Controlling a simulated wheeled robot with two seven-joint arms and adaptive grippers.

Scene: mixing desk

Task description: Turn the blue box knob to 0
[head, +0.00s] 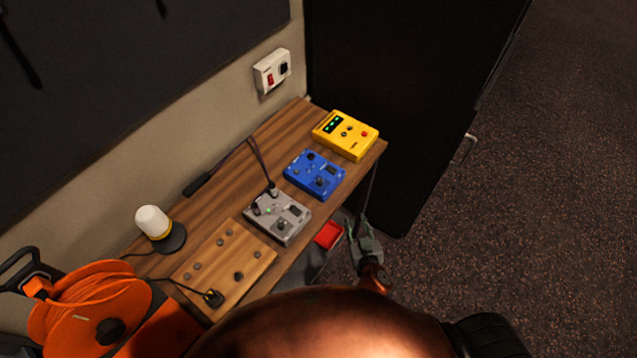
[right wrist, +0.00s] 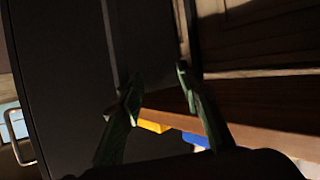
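The blue box (head: 301,178) sits on the wooden desk between the yellow box and the grey box. Dark knobs show on its top; their markings are too small to read. Part of the blue box (right wrist: 196,140) shows low in the right wrist view, between and beyond my fingers. My right gripper (head: 363,225) is off the desk's front edge, to the right of and below the blue box in the head view, touching nothing. In the right wrist view its two fingers (right wrist: 158,75) are apart with nothing held between them. My left gripper is not in view.
A yellow box (head: 355,145) stands at the desk's far end and a grey box (head: 289,222) nearer. A lamp (head: 153,222), wooden panel (head: 240,256) and orange cable reel (head: 90,310) lie left. A dark cabinet (head: 395,90) stands behind. A red item (head: 328,235) is below the desk edge.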

